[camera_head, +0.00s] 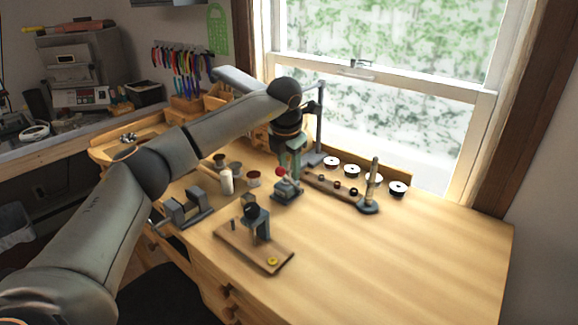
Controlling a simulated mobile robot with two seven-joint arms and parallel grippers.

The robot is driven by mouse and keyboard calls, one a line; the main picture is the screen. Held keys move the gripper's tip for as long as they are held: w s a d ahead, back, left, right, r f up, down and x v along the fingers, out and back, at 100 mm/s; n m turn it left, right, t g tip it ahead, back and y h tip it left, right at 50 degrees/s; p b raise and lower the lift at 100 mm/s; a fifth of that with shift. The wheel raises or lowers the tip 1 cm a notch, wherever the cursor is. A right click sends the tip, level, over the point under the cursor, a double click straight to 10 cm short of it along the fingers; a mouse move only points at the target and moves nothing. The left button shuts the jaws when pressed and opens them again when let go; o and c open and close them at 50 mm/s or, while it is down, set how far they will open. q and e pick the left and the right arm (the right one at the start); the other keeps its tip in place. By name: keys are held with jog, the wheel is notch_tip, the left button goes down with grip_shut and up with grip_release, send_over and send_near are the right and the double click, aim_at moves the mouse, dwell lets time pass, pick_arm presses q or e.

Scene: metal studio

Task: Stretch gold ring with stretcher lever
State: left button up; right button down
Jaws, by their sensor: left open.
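The small gold ring (272,261) lies flat on the near right end of a wooden board, in front of a dark upright device (258,222) fixed on that board. Behind it on the bench stands a small grey tool (286,190) with a red ball knob (280,172), which looks like the stretcher lever. My left gripper (289,175) points down over this tool, open, with its fingertips close to the red knob. I cannot tell whether they touch it. The gripper and wrist hide part of what stands behind. My right gripper is out of view.
A grey vise (185,209) sits at the bench's left edge, with a white bottle (227,181) and small cups nearby. A tapered mandrel on a stand (372,188) and several white discs line the window side. The bench's right half (420,245) is clear.

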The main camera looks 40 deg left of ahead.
pick_arm(q)
jog(key=shift+r, duration=0.1)
jog(key=b+v, duration=0.1)
jog(key=v, duration=1.1)
jog(key=shift+r, duration=0.2)
jog(key=shift+s, duration=0.1)
